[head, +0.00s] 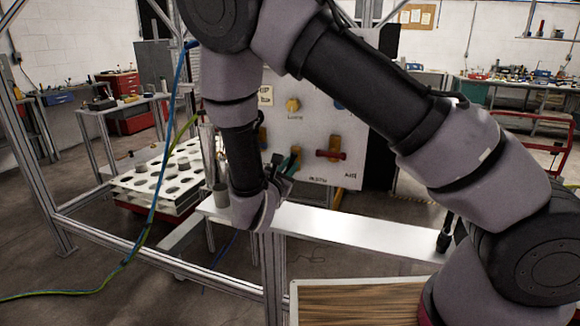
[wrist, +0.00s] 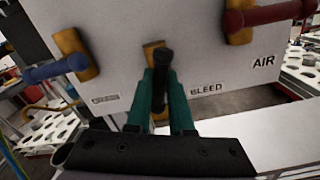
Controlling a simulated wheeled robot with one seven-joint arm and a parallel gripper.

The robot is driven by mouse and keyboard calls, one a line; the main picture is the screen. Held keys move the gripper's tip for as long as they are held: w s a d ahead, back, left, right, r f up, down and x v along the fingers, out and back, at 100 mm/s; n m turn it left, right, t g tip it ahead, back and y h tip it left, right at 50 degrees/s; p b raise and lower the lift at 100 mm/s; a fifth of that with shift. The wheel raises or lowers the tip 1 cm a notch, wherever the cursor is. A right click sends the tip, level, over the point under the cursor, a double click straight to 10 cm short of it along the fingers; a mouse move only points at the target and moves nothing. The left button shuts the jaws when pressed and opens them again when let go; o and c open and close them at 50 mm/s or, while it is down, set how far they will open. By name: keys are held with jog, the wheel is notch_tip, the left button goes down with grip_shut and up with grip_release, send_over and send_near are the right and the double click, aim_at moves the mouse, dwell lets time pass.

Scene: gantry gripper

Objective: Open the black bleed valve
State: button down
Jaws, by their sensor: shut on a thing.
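The black bleed valve (wrist: 162,62) is in the middle of the wrist view, on a yellow-orange mount on a pale panel, above a "BLEED" label. Its dark handle points down the picture towards my wrist. My gripper (wrist: 163,96) has teal fingers on either side of the handle and is shut on it. In the head view my gripper (head: 289,163) is at the panel's lower part, left of the red valve. I cannot make out the black handle there, as my fingers and wrist cover that spot.
A red-handled valve (wrist: 265,14) marked "AIR" is to the right and a blue-handled valve (wrist: 55,68) to the left. A pale beam (head: 350,231) runs below the panel (head: 312,125). A holed white tray (head: 158,183) and a grey cup (head: 221,195) are at left.

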jog(key=n, duration=0.5)
jog(key=shift+n, duration=0.3)
jog(key=n, duration=0.4)
jog(key=shift+n, duration=0.4)
jog(key=c, duration=0.6)
grip_release()
jog(key=v, duration=1)
jog(key=shift+s, duration=0.4)
jog(key=shift+a, duration=0.15)
